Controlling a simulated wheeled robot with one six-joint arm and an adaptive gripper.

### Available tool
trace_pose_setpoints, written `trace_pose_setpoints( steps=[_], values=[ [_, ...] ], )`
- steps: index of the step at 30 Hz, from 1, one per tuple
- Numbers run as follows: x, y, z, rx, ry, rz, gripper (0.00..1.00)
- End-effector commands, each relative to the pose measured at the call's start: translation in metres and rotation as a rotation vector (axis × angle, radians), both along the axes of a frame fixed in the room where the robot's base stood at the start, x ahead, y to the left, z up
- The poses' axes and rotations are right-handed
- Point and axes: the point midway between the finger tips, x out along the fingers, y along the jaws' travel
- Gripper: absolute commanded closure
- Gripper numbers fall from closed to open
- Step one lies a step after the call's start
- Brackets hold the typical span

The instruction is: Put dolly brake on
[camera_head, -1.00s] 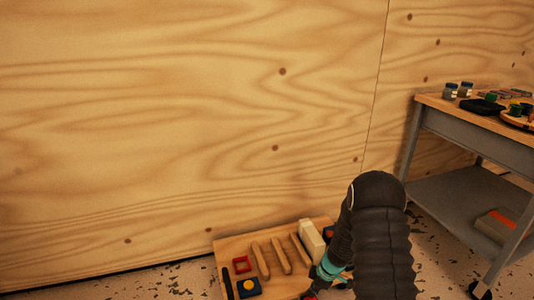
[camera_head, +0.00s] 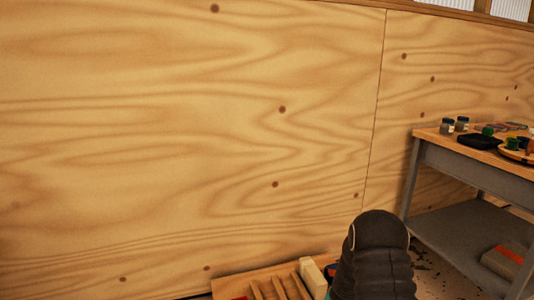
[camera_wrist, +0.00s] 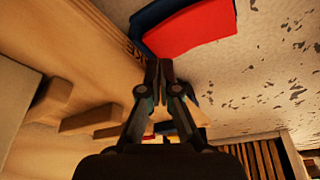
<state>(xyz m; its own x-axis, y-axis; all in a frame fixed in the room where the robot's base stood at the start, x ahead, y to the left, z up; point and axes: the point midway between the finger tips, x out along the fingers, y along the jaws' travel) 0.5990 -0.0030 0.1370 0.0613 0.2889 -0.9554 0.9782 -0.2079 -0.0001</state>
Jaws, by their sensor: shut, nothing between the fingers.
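A low wooden platform (camera_head: 236,287), likely the dolly, stands on the floor by the plywood wall and is cut off by the bottom edge of the head view. It bears wooden bars (camera_head: 279,289) and a pale block (camera_head: 313,277). In the wrist view my gripper (camera_wrist: 157,70) is shut and empty beside the platform's wooden edge (camera_wrist: 105,35). A red part with a blue border (camera_wrist: 195,32) lies just past the fingertips; I cannot tell whether it is the brake or whether they touch it. The gripper is out of the head view.
A grey table (camera_head: 470,165) with a wooden top stands at the right, with jars and small items on it and a box (camera_head: 505,258) on its lower shelf. The plywood wall (camera_head: 180,150) closes off the back. Speckled floor (camera_wrist: 275,60) shows bare beside the platform.

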Motion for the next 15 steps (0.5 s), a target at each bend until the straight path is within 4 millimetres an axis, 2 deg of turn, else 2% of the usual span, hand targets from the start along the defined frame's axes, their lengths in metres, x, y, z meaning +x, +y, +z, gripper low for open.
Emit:
trace_pose_setpoints(
  steps=[15],
  values=[
    [-0.0001, 0.0000, -0.0034, 0.000, 0.000, 0.000, 1.00]
  ],
)
